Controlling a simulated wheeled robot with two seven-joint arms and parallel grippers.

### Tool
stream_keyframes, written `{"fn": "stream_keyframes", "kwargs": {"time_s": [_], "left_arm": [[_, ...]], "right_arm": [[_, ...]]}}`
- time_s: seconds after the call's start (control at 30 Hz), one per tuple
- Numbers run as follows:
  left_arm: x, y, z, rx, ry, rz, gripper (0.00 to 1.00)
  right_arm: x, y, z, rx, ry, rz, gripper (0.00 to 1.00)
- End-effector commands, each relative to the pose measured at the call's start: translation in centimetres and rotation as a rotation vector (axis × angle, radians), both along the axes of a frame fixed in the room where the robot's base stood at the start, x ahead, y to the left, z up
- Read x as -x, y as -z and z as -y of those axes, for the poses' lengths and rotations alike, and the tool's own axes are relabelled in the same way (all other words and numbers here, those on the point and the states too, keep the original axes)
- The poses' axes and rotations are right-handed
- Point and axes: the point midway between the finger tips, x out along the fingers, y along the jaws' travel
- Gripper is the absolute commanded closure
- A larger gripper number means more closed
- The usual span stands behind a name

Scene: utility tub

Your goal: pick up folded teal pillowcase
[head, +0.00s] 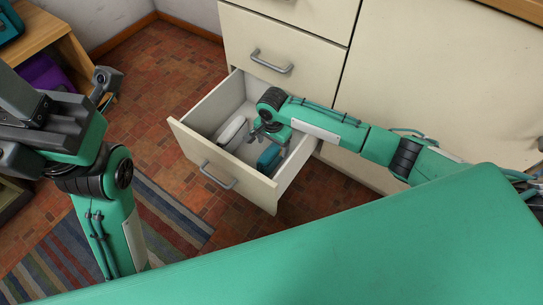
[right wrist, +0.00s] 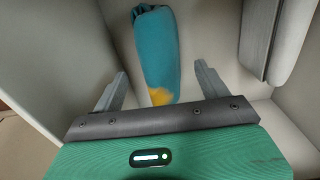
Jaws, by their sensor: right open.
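The folded teal pillowcase (head: 269,158) lies in the open drawer (head: 222,181), near its right side. In the right wrist view the pillowcase (right wrist: 156,52) is a long teal bundle with a yellow patch at its near end. My right gripper (head: 264,137) reaches into the drawer above and beside it. In the right wrist view its two fingers stand wide apart, one on each side of the pillowcase's near end, with gaps and nothing held. My left gripper (head: 105,82) is at the far left, away from the drawer; its jaw opening is unclear.
A white-and-grey item (head: 232,131) lies in the drawer left of the pillowcase. The drawer walls stand close around my right gripper. The cream cabinet (head: 295,61) rises behind. A wooden shelf (head: 45,32) is at the far left, and a striped rug (head: 160,215) lies on the brick-patterned floor.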

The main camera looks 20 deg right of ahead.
Motion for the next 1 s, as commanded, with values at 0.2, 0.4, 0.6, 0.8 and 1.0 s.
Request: {"fn": "stream_keyframes", "kwargs": {"time_s": [0.2, 0.4, 0.6, 0.8, 1.0], "left_arm": [[0.4, 0.0, 0.2, 0.014, 0.014, 0.037, 0.72], [0.7, -0.6, -0.2, 0.037, 0.019, 0.060, 0.72], [0.8, -1.2, -0.4, 0.045, 0.020, 0.066, 0.72], [0.8, -1.3, -0.4, 0.045, 0.020, 0.066, 0.72], [0.8, -1.2, -0.4, 0.045, 0.020, 0.066, 0.72]], "right_arm": [[-0.4, 2.5, -0.1, 0.001, 0.000, 0.000, 0.24], [-0.6, 4.4, -0.1, 0.001, -0.001, 0.000, 0.24], [-0.6, 5.0, -0.2, 0.001, -0.001, 0.000, 0.24], [-0.5, 5.0, -0.2, 0.001, -0.001, 0.000, 0.24], [-0.5, 5.0, -0.2, 0.001, -0.001, 0.000, 0.59]]}}
